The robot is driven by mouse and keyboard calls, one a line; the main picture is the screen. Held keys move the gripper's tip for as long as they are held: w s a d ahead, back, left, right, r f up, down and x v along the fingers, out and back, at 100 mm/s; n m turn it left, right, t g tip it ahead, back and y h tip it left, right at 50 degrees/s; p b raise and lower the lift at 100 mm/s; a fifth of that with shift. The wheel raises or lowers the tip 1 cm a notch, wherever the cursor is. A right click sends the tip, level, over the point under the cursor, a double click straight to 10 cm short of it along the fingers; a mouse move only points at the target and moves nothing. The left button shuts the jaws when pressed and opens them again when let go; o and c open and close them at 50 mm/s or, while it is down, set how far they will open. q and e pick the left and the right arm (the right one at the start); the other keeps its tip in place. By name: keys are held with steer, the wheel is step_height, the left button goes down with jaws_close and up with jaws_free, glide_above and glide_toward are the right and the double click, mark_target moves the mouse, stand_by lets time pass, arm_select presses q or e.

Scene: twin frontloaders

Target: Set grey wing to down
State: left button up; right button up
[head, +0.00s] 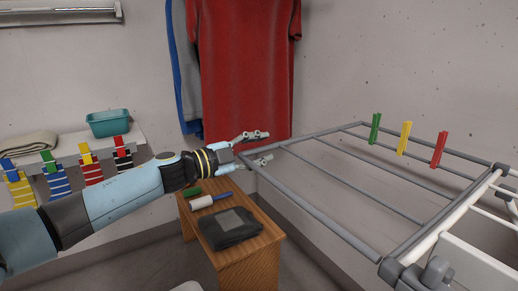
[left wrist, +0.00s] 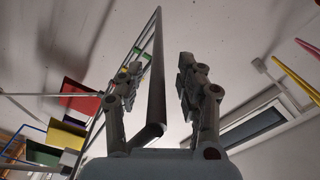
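The grey wing (head: 320,209) of a drying rack sticks out to the left from the rack's white frame (head: 442,222), roughly level. It is a grey tube frame with thin cross bars. My left gripper (head: 265,147) is at the wing's outer left corner, one finger above the tube and one below, open. In the left wrist view, a grey bar (left wrist: 156,85) runs between the two spread fingers (left wrist: 160,72), with gaps on both sides. I cannot tell whether either finger touches it. My right gripper is not in view.
Green (head: 375,128), yellow (head: 404,138) and red (head: 439,150) pegs stand on the wing's far bar. A wooden stool (head: 254,258) with a dark folded cloth (head: 230,227) is below. A red shirt (head: 245,70) hangs behind. A shelf with a teal basket (head: 108,123) is left.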

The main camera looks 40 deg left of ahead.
arm_select(q)
jaws_close()
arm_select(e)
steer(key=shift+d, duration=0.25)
arm_select(q)
steer(key=shift+r, duration=0.1)
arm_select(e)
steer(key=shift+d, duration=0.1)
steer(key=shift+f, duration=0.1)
